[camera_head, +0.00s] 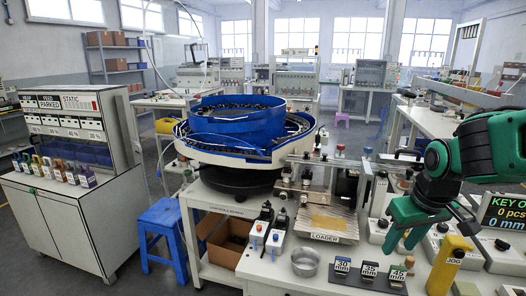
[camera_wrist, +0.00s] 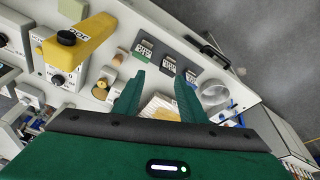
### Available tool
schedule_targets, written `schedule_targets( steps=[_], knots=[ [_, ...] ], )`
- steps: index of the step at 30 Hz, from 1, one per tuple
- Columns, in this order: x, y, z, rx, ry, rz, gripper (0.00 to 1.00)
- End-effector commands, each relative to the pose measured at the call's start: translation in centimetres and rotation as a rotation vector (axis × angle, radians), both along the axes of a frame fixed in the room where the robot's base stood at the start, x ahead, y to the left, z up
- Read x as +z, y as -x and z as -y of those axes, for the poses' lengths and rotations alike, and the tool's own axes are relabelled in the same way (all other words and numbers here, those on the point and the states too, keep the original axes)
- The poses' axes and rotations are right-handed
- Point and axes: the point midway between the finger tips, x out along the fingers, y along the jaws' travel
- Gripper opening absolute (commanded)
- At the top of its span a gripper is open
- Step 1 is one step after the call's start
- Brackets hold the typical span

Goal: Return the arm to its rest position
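My green arm comes in from the right of the head view. My gripper (camera_head: 403,238) points downward above the right part of the workbench (camera_head: 372,272). In the wrist view my gripper (camera_wrist: 158,80) shows two green fingers spread apart. I see nothing held between them; the bench top and part of the tan loader plate (camera_wrist: 160,106) show through the gap. The yellow JOG unit (camera_head: 448,262) stands close to the right of the gripper in the head view. How high the fingertips are above the bench is hard to tell.
Labelled blocks (camera_head: 369,271) and a metal cup (camera_head: 305,262) sit along the bench's front edge. The blue bowl feeder (camera_head: 238,118) stands at the middle. A display screen (camera_head: 505,212) is right of my arm. A blue stool (camera_head: 163,235) stands on the floor.

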Motion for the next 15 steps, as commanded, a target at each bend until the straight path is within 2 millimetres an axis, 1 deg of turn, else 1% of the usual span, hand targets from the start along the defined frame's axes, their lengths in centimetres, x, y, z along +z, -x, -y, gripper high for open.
schedule_targets(
  steps=[1, 3, 9, 11, 14, 15],
  knots=[
    [0.1, 0.7, -0.7, -0.017, -0.008, 0.020, 0.38],
    [0.0, 1.6, -1.4, -0.048, -0.020, 0.045, 0.38],
    [-0.2, 3.8, -3.2, -0.124, -0.061, 0.111, 0.38],
    [-0.5, 4.8, -1.1, -0.185, -0.053, 0.072, 0.38],
    [-0.9, 7.0, 1.3, -0.267, -0.049, 0.018, 0.38],
    [-1.0, 8.1, 2.3, -0.305, -0.050, -0.008, 0.38]
  ],
)
